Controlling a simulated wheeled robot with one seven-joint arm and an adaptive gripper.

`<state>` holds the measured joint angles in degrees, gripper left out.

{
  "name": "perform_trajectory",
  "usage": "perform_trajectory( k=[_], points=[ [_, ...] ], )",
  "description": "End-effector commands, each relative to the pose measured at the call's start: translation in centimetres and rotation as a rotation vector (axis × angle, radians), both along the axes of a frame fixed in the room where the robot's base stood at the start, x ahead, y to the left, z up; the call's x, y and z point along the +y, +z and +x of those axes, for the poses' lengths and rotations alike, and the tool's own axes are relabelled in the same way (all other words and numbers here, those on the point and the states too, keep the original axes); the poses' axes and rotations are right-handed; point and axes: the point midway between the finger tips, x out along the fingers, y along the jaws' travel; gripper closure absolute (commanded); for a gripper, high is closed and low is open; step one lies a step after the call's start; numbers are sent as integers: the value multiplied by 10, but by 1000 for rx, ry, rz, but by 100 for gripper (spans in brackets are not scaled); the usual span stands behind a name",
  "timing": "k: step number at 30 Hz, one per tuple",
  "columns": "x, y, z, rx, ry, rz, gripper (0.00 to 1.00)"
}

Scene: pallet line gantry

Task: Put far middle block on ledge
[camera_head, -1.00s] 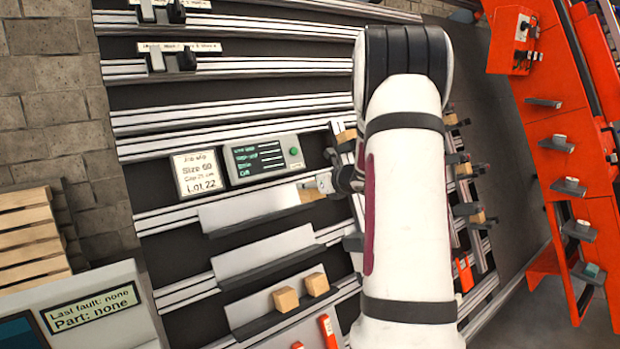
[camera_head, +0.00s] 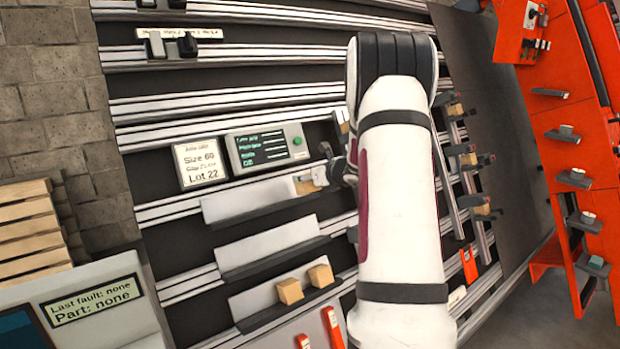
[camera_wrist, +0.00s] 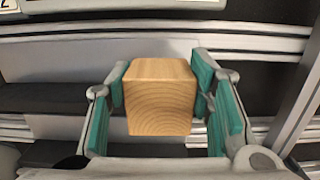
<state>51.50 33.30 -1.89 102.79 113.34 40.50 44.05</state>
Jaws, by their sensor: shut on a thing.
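My gripper (camera_wrist: 160,105) is shut on a light wooden block (camera_wrist: 158,98), with teal pads on both sides of it in the wrist view. In the head view the block (camera_head: 305,185) is at the right end of the upper ledge (camera_head: 235,205), with my gripper (camera_head: 314,178) at its right. I cannot tell whether the block touches the ledge. The middle ledge (camera_head: 265,245) below is empty. The lowest ledge (camera_head: 255,305) carries two wooden blocks, one left (camera_head: 290,291) and one right (camera_head: 320,276). My arm hides part of the panel.
A sign (camera_head: 200,163) and a grey display box (camera_head: 264,148) are mounted above the upper ledge. More blocks sit in holders (camera_head: 482,210) right of my arm. Orange-red shelving (camera_head: 580,150) stands at far right. A stack of wooden slats (camera_head: 30,235) is at left.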

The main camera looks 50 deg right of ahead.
Motion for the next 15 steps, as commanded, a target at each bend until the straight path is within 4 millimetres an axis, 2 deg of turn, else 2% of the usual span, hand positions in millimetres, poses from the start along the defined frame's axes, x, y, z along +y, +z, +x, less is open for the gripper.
perform_trajectory(
  k=[15],
  points=[
    [-8, -20, 34, 0, -1, 0, 81]
  ],
)
